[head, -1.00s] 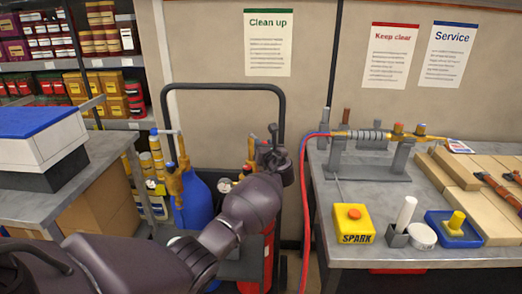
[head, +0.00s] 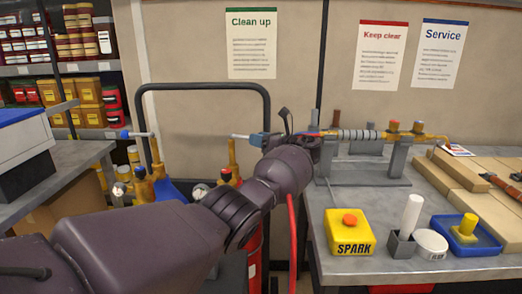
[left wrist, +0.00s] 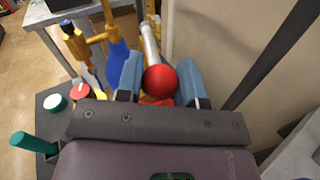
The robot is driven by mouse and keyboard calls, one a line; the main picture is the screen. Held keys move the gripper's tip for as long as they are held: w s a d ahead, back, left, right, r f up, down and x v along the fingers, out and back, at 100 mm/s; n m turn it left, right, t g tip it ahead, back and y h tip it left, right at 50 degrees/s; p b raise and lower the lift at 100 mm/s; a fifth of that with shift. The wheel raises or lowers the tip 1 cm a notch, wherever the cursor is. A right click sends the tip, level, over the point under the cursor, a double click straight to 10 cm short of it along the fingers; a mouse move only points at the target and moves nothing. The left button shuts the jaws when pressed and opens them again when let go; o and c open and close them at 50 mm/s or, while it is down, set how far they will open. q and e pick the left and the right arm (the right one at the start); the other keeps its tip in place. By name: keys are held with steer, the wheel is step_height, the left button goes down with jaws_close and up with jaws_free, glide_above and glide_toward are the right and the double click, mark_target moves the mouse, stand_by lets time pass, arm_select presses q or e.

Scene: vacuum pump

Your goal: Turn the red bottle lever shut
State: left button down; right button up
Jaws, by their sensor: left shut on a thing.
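The red bottle (head: 262,250) stands behind my left forearm in the head view, mostly hidden. Its brass valve (head: 233,158) rises beside my arm, with a silver lever (head: 240,136) on top pointing right, roughly level. The lever's red ball knob (left wrist: 158,82) sits between the blue fingers of my left gripper (left wrist: 160,84) in the left wrist view. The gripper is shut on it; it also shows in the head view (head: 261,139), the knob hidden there. The silver lever runs away from the knob in the left wrist view (left wrist: 149,46). My right gripper is out of view.
The blue bottle's brass valve (head: 157,172) and its blue-tipped lever (head: 138,134) stand left. A black cart handle (head: 205,86) arches behind. A red hose (head: 293,225) hangs right of my arm, beside the right bench (head: 400,205) with a yellow SPARK box (head: 350,231).

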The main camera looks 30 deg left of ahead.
arm_select(q)
steer(key=shift+w+a+f+n+g+b, duration=0.15)
steer(key=shift+w+f+n+g+b, duration=0.45)
steer(key=shift+g+b, duration=0.2)
steer(key=shift+w+a+r+n+g+b, duration=0.1)
steer(key=shift+w+r+n+g+b, duration=0.15)
steer(key=shift+g+b, duration=0.35)
steer(key=shift+w+a+r+n+g+b, duration=0.1)
steer(key=shift+w+r+n+g+b, duration=0.1)
steer(key=shift+n+g+b, duration=0.25)
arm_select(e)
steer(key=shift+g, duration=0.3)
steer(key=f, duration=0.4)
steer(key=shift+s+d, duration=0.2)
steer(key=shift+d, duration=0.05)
arm_select(q)
steer(key=shift+r+g, duration=0.15)
steer(key=shift+g, duration=0.1)
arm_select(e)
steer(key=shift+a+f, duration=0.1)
arm_select(q)
steer(key=c, duration=0.8)
jaws_free()
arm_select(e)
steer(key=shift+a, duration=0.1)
arm_select(q)
steer(key=shift+o, duration=0.2)
